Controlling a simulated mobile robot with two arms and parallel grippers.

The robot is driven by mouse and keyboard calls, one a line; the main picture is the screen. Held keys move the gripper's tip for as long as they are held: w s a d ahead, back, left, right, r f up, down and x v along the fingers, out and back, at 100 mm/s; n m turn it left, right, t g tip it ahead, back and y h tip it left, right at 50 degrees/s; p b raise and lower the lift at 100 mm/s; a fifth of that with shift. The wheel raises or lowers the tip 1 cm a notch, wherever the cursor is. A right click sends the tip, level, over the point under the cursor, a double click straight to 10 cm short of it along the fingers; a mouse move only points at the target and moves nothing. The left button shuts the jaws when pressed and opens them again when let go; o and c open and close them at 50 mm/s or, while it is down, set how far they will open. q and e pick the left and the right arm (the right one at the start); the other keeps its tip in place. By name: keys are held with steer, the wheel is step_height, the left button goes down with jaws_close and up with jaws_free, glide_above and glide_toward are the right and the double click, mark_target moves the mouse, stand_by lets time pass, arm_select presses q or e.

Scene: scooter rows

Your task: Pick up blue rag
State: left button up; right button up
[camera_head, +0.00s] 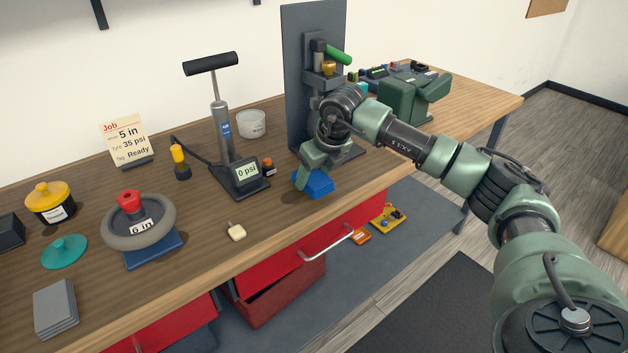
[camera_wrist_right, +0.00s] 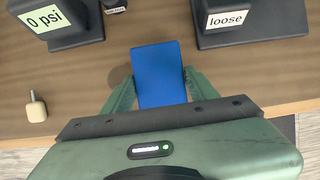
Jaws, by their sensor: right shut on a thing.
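The blue rag (camera_head: 318,186) is at the front edge of the wooden workbench, under my right gripper (camera_head: 305,182). In the right wrist view the blue rag (camera_wrist_right: 160,72) lies between the two green fingers of my right gripper (camera_wrist_right: 158,92), which are shut on it. Its far part sticks out past the fingertips. I cannot tell for sure whether it touches the bench top. My left gripper is not in view.
A pump with a "0 psi" display (camera_head: 246,172) stands left of the rag. A dark upright stand (camera_head: 300,75) is behind my gripper. A red drawer (camera_head: 330,235) with a handle is below.

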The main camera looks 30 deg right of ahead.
mark_target(314, 177)
step_height(314, 177, up, 19)
steer(key=shift+f, duration=0.1)
